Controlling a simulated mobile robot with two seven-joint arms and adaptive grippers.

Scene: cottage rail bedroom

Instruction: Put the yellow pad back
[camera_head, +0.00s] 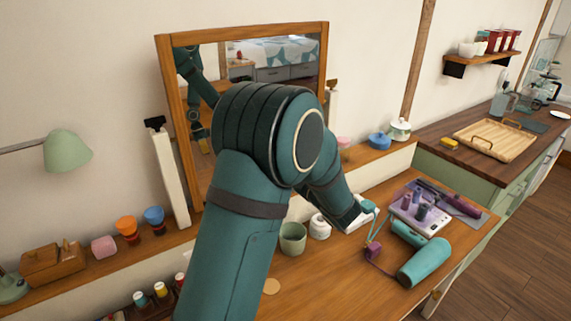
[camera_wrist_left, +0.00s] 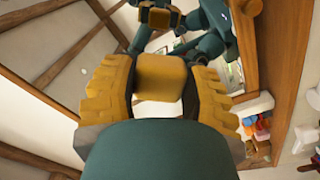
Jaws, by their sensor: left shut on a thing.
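In the left wrist view, my left gripper (camera_wrist_left: 160,92) is shut on a plain yellow block, the yellow pad (camera_wrist_left: 160,72), held between its stepped yellow fingers. In the head view my large teal arm crosses the middle, and the gripper itself cannot be made out directly. The mirror (camera_head: 242,27) reflects a teal arm with a small yellow patch below it. Another yellow pad-like piece (camera_head: 449,142) lies on the dark counter at the right. My right gripper is not in view.
Egg cups (camera_head: 127,228) stand on the left ledge. A wooden tray (camera_head: 495,143) sits on the dark counter (camera_head: 462,165).

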